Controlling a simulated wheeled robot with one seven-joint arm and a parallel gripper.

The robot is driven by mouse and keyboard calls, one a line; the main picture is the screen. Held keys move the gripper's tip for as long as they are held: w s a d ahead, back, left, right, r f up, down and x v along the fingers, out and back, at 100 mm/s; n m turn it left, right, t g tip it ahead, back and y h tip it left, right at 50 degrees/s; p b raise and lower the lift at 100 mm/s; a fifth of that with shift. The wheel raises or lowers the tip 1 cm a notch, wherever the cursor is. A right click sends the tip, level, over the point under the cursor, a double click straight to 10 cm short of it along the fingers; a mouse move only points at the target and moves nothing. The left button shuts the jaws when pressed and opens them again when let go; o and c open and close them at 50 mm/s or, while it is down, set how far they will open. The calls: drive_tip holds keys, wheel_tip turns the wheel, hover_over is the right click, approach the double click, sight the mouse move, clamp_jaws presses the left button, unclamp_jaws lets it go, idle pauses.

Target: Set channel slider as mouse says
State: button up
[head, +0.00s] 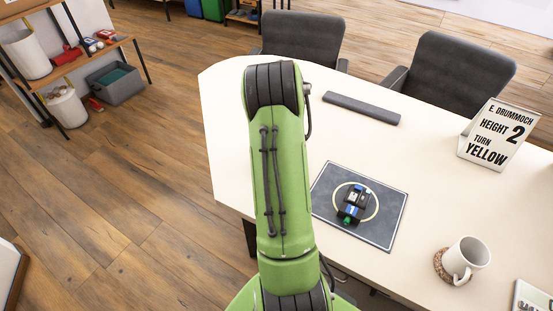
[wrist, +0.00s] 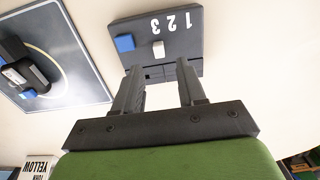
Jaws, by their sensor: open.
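A dark panel (wrist: 178,20) with the figures 1, 2 and 3, upside down in the wrist view, lies on the desk. It carries a blue block (wrist: 124,43) and a small white knob (wrist: 158,48). I cannot make it out in the head view, where my arm covers part of the desk. My gripper (wrist: 158,68) is open, its two fingers apart at the panel's near edge, with nothing visible held between them. A small black device (head: 354,204) with blue, white and green parts sits on a dark mat; it may be the mouse. Its label is unreadable.
The mat (head: 392,232) has a pale ring. A sign (head: 495,136) reads "E. Drummoch, Height 2, Turn Yellow". A grey bar (head: 361,107) lies at the back. A mug (head: 466,258) stands on a coaster at front right. Two chairs stand behind the desk.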

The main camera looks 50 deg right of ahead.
wheel_tip(320, 180, down, 5)
drive_tip(key=shift+r+b, duration=0.15)
drive_tip(key=shift+b, duration=0.3)
clamp_jaws()
